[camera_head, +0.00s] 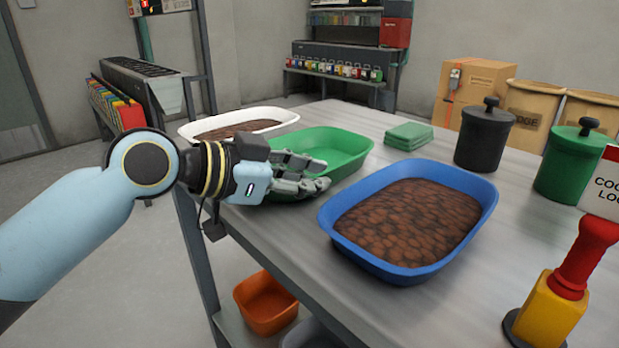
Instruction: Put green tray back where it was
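The green tray (345,148) rests on the grey table between a white tray and a blue tray, and its visible inside is empty. My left gripper (322,174) is at the tray's near left side, with its fingers reaching over the rim and hiding that part of it. The fingers overlap the tray in the picture. I cannot tell whether they are closed on the rim or only beside it. My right gripper is not in view.
The white tray (193,129) and blue tray (478,187) hold brown contents. Folded green cloths (409,135), a black canister (484,140), a green canister (572,165) and a red-yellow handled tool (563,290) stand on the table (290,235). An orange bin (265,302) sits below.

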